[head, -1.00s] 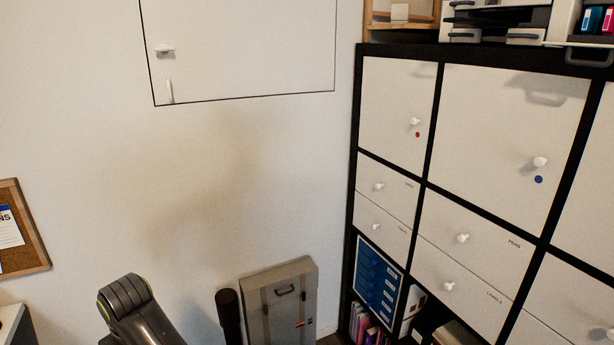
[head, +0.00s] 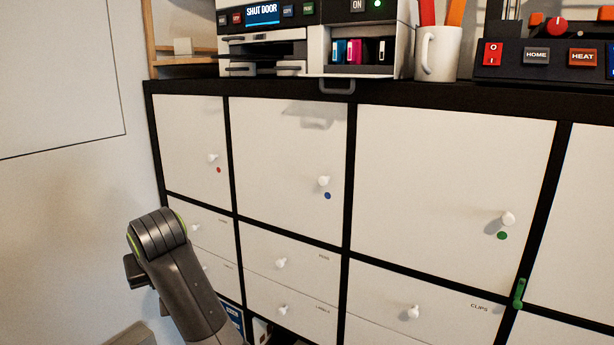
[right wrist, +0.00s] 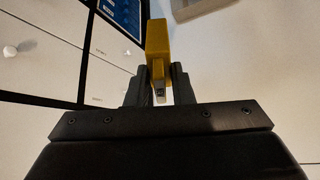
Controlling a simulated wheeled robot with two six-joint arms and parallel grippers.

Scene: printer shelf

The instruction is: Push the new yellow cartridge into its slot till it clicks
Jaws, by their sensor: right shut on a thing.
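The yellow cartridge (right wrist: 157,42) is held in my right gripper (right wrist: 160,80) in the right wrist view, its body standing out beyond the fingertips. A pale part with a dark patch shows at its near end, between the fingers. The printer (head: 315,45) stands on top of the cabinet in the head view, its display reading SHUT DOOR. Its cartridge bay is open and shows a cyan cartridge (head: 338,50), a magenta cartridge (head: 354,51) and a black-and-white one (head: 382,50). A dark gap (head: 368,52) lies between the magenta and the black-and-white ones. My left gripper is not in view.
The white-fronted cabinet (head: 290,225) fills the lower head view, with knobs and a dark frame. A dark handle (head: 337,87) sticks out below the bay. A mug (head: 437,52) with pens and a machine with a HOME button (head: 537,55) stand right of the printer.

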